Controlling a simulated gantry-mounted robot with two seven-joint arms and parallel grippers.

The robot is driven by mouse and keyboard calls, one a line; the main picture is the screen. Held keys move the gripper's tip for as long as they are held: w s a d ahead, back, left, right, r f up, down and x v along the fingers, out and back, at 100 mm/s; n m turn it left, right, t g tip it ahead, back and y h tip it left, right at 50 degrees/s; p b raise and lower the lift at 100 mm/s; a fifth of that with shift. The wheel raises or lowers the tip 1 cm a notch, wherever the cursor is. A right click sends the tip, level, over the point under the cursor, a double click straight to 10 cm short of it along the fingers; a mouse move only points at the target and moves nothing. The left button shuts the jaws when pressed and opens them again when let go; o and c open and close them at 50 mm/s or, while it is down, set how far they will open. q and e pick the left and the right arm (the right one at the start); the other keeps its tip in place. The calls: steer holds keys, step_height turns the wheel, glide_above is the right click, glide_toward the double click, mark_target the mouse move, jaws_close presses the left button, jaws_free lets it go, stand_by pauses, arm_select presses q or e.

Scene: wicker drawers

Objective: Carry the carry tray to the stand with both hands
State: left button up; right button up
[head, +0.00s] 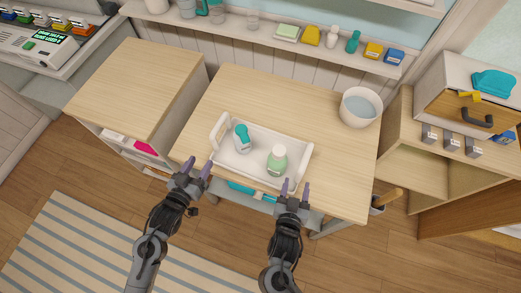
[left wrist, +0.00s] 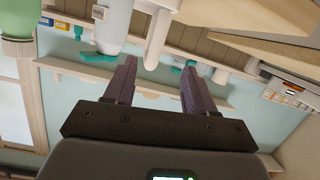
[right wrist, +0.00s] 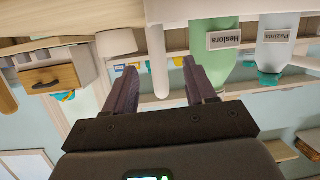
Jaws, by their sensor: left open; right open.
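The white carry tray (head: 262,130) sits on the light wooden table, with a raised handle at each end. It holds a white bottle with a teal cap (head: 241,140) and a green bottle with a white cap (head: 277,160). My left gripper (head: 198,167) is open and empty at the table's front edge, near the tray's left end. My right gripper (head: 295,186) is open and empty near its right end. In the left wrist view a white handle (left wrist: 157,35) lines up between the fingers; the right wrist view shows one likewise (right wrist: 157,65). I cannot tell which furniture is the stand.
A wooden-topped cabinet (head: 140,80) stands left of the table across a narrow gap. A white bowl (head: 361,107) sits at the table's back right. A shelf unit (head: 400,150) stands to the right. The table's back left is clear. A striped rug (head: 60,250) lies on the floor.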

mark_target(211, 137)
arm_select(q)
steer(key=shift+w+r+t+h, duration=0.8)
steer(key=shift+r+t+h, duration=0.05)
steer(key=shift+t+h, duration=0.15)
arm_select(e)
steer(key=r+h, duration=0.1)
steer(key=s+a+r+t+h, duration=0.1)
steer(key=r+t+h, duration=0.1)
steer(key=shift+s+a+r, duration=0.15)
steer(key=shift+s, duration=0.25)
arm_select(q)
steer(key=x, duration=1)
steer(key=shift+w+d, duration=0.2)
steer(key=shift+w, duration=0.15)
arm_select(e)
steer(key=x, duration=1.1)
steer(key=shift+r, duration=0.2)
arm_select(q)
jaws_close()
arm_select(e)
jaws_close()
arm_select(q)
steer(key=shift+r, duration=0.15)
arm_select(e)
steer(key=shift+r, duration=0.1)
